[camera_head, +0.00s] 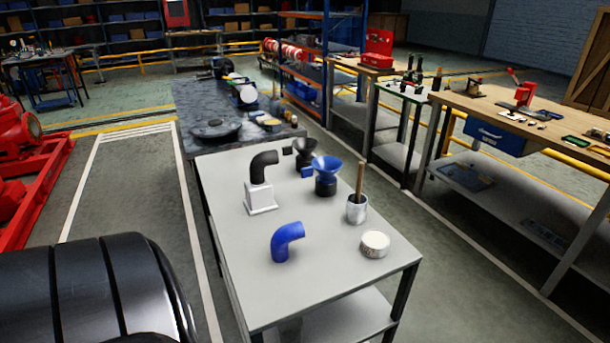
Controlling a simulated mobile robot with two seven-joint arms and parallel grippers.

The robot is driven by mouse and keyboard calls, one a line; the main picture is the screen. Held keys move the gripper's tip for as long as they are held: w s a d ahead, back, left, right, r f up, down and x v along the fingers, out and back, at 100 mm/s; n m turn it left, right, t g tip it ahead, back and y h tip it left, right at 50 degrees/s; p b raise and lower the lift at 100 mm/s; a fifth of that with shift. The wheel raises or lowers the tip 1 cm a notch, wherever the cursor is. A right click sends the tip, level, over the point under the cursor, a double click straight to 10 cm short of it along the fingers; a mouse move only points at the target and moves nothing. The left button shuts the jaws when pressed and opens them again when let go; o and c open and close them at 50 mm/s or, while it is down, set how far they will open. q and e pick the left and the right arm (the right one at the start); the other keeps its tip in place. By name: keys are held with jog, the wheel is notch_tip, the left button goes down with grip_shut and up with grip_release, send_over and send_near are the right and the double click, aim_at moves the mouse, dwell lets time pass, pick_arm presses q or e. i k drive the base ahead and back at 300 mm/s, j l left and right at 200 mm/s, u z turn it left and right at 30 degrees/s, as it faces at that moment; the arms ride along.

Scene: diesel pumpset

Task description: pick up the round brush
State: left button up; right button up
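On the pale grey table (330,290), a wooden handle (360,178) stands upright out of a grey metal cup (356,209). It may be the round brush, but any bristles are hidden inside the cup. The cup stands near the right edge of the table, behind a round, pale, flat tin (375,244). Neither of my grippers is in view.
The table also holds a blue elbow pipe (286,241), a black elbow on a white block (261,199), a blue funnel on a black base (326,175) and a black funnel (305,152). A dark, cluttered bench (187,95) adjoins behind. The table's front is clear.

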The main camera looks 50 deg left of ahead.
aim_at(361, 165)
jog(key=i+u, duration=0.15)
jog(key=u, duration=0.3)
jog(key=i+l+u, duration=0.1)
jog(key=u, duration=0.3)
jog(key=i+l+u, duration=0.15)
jog(key=u, duration=0.3)
jog(key=i+l+u, duration=0.1)
jog(key=u, duration=0.35)
